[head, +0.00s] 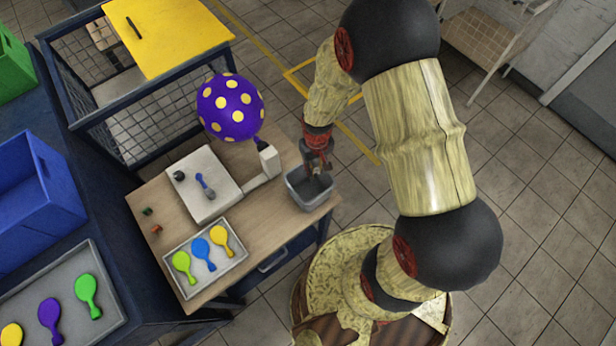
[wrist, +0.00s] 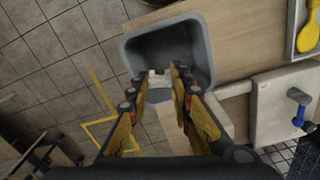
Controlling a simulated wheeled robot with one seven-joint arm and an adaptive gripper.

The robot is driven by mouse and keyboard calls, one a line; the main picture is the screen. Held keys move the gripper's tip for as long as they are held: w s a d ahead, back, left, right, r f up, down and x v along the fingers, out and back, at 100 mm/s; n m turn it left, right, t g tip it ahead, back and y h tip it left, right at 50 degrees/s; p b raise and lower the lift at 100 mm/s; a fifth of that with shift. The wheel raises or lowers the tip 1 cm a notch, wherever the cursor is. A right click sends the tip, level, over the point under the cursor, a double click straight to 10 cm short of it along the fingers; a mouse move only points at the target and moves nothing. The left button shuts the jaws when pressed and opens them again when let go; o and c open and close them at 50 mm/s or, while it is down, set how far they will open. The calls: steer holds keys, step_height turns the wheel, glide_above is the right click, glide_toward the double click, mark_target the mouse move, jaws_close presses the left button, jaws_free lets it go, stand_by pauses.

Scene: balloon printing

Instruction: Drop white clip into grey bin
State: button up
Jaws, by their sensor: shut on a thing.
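The grey bin (head: 308,190) stands at the right edge of the wooden table in the head view. In the wrist view its open top and rim (wrist: 205,45) lie just beyond my fingers. My gripper (head: 318,172) is right over the bin, pointing down. In the wrist view my gripper (wrist: 160,82) is shut on a small white clip (wrist: 159,78) held between the fingertips, over the bin's opening. The clip is too small to tell apart in the head view.
A white machine (head: 205,185) and a purple dotted balloon (head: 231,107) are left of the bin. A tray (head: 207,285) of flat coloured balloons lies at the table's front. A blue crate (head: 35,200) and a wire cage with a yellow top (head: 165,35) stand farther left. Open floor lies to the right.

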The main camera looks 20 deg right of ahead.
steer(key=shift+w+f+b, duration=0.2)
steer(key=shift+f+b, duration=0.2)
steer(key=shift+f, duration=0.05)
step_height(320, 180, down, 5)
steer(key=b, duration=0.3)
steer(key=shift+w, duration=0.15)
steer(key=shift+r, duration=0.1)
steer(key=o, duration=1.1)
steer(key=shift+r, duration=0.1)
step_height(320, 180, up, 12)
steer(key=shift+f, duration=0.15)
